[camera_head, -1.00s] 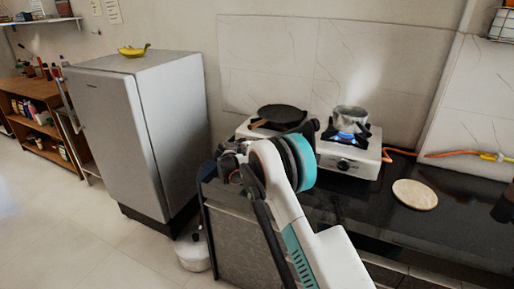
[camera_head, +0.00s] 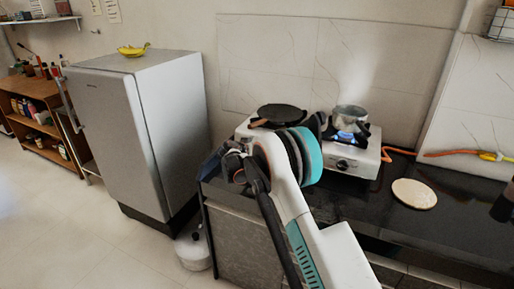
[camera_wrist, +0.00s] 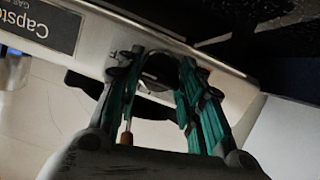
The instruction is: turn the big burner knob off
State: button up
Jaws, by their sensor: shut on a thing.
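The white stove (camera_head: 358,168) stands on the dark counter; its metal front with a dark label fills the top of the wrist view (camera_wrist: 120,32). A round dark knob (camera_wrist: 160,70) sits on that front. My gripper (camera_wrist: 160,78) is shut on this knob, a green-lined finger on either side; the fingers partly cover it. In the head view my arm hides the gripper and the left part of the stove front. Another dark knob (camera_head: 343,165) shows on the right of the front, with nothing touching it. A blue flame (camera_head: 346,136) burns under the metal pot (camera_head: 350,118).
A dark pan (camera_head: 281,113) is on the left burner. An orange hose (camera_head: 400,152) runs right from the stove. A pale round board (camera_head: 414,194) lies on the counter. A grey fridge (camera_head: 140,130) stands left, with open floor before it.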

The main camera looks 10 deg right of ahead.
jog(key=shift+a, duration=0.1)
jog(key=o, duration=1.1)
jog(key=v, duration=1.2)
jog(key=shift+a+r, duration=0.1)
jog(key=shift+r, duration=0.1)
